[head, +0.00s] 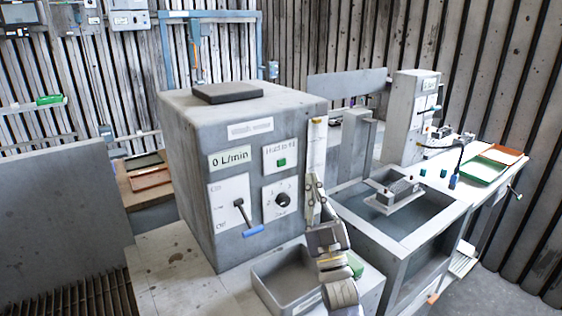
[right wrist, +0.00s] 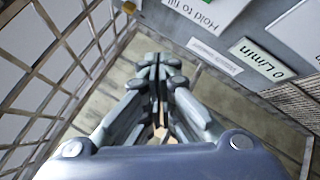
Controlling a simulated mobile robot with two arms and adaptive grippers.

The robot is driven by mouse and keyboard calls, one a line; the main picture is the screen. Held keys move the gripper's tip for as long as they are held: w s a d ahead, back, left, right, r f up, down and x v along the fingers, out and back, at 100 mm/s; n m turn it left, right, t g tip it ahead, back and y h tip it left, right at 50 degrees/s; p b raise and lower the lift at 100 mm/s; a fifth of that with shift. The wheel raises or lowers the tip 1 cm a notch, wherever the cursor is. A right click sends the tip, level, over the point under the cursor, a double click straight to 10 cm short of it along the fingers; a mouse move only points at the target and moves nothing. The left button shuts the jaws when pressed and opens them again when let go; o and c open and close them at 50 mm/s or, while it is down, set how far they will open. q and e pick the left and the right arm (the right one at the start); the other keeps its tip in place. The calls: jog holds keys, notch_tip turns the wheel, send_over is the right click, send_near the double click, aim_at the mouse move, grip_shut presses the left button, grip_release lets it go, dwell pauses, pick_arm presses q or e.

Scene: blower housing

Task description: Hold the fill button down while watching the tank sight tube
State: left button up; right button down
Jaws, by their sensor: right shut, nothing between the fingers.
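The green fill button (head: 281,162) sits on a white plate labelled "Hold to fill" on the front of the grey housing (head: 205,130). The plate also shows upside down at the top of the right wrist view (right wrist: 188,8). A pale upright strip (head: 317,145), probably the sight tube, stands at the housing's right front edge; no level can be read. My right gripper (head: 314,182) is shut and empty, in front of that strip, right of and below the button and apart from it. Its closed fingers (right wrist: 160,65) also show in the right wrist view. My left gripper is out of view.
The flow display (head: 230,157) reads 0 L/min. Below it are a blue-handled lever (head: 253,231) and a black knob (head: 283,199). A grey open bin (head: 285,280) stands below the panel. A sink basin (head: 365,210) is at right, with green and orange trays (head: 482,170) beyond.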

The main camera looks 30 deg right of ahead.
aim_at(282, 163)
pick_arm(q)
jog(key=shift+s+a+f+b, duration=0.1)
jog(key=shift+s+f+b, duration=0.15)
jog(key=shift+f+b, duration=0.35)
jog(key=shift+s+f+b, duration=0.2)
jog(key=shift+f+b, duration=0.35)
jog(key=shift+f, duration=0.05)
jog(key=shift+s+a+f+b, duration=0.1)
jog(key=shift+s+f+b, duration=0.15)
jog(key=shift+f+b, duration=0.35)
pick_arm(e)
jog(key=w, duration=0.9)
jog(key=shift+a, duration=0.3)
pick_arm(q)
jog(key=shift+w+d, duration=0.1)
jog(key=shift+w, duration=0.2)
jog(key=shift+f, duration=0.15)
pick_arm(e)
jog(key=shift+w+f, duration=0.1)
jog(key=shift+w, duration=0.1)
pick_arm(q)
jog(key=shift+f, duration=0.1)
pick_arm(e)
jog(key=shift+w, duration=0.25)
